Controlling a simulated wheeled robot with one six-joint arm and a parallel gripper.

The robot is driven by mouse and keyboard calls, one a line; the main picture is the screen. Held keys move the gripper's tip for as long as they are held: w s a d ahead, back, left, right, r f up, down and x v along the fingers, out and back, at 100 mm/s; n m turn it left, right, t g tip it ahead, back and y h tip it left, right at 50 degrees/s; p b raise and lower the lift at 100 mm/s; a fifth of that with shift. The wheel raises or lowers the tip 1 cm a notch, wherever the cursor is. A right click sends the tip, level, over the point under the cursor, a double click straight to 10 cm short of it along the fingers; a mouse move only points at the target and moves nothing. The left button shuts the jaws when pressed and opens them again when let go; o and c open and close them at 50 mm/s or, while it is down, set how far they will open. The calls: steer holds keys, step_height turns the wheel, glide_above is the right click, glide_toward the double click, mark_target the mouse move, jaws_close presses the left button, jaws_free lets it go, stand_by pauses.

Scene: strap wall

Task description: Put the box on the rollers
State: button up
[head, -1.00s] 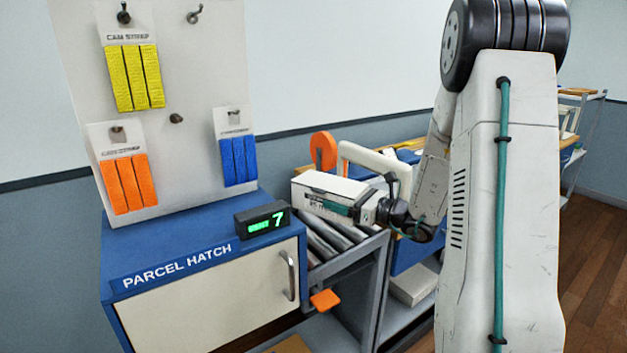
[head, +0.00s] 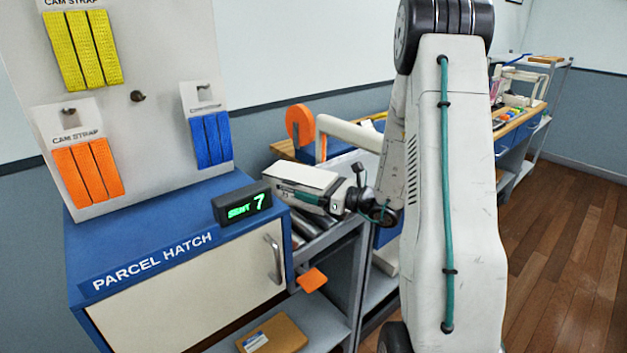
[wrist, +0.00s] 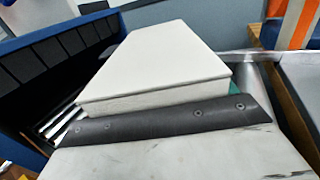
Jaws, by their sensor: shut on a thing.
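The white box (head: 302,176) is held by my gripper (head: 301,198), whose finger with a teal pad shows along its side in the head view. The box lies roughly level over the metal rollers (head: 322,229), just right of the parcel hatch. I cannot tell whether its underside touches them. In the wrist view the box (wrist: 155,58) fills the middle, beyond the dark edge of my gripper (wrist: 160,121). Part of the rollers (wrist: 60,124) shows at the left there. The far finger is hidden.
The blue parcel hatch cabinet (head: 170,247) stands left of the rollers, with a display reading 7 (head: 242,205) on top. An orange tab (head: 313,280) sticks out below the rollers. A brown parcel (head: 272,335) lies on the shelf below. Straps hang on the wall panel (head: 150,130).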

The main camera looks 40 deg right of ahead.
steer(key=shift+f, duration=0.35)
steer(key=shift+f, duration=0.3)
steer(key=o, duration=1)
steer(key=v, duration=0.8)
